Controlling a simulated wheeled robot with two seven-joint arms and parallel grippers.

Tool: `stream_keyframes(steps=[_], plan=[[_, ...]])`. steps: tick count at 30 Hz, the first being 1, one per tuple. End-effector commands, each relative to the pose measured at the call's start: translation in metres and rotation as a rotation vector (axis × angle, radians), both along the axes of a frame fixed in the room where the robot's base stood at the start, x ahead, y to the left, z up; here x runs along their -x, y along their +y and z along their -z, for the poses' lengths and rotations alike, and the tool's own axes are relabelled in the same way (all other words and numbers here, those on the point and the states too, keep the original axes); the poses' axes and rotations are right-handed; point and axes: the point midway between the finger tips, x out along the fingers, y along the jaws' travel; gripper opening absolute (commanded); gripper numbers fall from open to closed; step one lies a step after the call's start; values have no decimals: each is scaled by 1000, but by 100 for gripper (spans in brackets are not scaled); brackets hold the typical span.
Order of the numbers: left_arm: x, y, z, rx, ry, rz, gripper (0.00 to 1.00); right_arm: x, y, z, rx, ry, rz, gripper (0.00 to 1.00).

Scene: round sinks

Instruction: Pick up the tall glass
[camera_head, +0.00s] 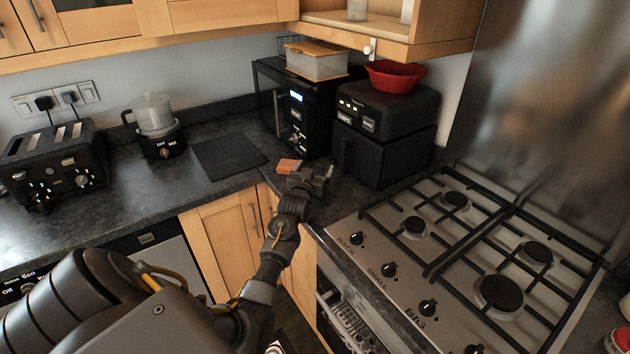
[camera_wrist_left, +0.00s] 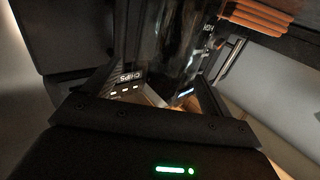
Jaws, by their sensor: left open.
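A clear, dark-looking upright glass (camera_wrist_left: 182,45) shows in the left wrist view, in the space ahead of and between my left gripper's fingers. I cannot tell whether the fingers touch it. My left gripper (camera_head: 312,178) is open over the counter in front of the black appliances; it also shows in the left wrist view (camera_wrist_left: 160,85). In the head view I cannot make out the tall glass near the gripper. My right gripper is not in view.
An orange block (camera_head: 288,166) lies beside my left gripper. A black air fryer (camera_head: 385,125) with a red bowl (camera_head: 395,76) and a black oven-like appliance (camera_head: 296,115) stand behind. The hob (camera_head: 470,250) is at right. A black mat (camera_head: 229,156) lies left.

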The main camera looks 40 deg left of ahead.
Motion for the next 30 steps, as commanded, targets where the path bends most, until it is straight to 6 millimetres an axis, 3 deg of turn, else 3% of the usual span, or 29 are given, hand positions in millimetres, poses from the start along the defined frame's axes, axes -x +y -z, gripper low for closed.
stream_keyframes(steps=[9, 25, 30], plan=[[-6, 2, 1, 1, 1, 0, 85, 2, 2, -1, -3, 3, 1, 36], [-6, 2, 1, 1, 1, 1, 17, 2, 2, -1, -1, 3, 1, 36], [-6, 2, 0, 1, 0, 1, 15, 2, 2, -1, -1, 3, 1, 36]])
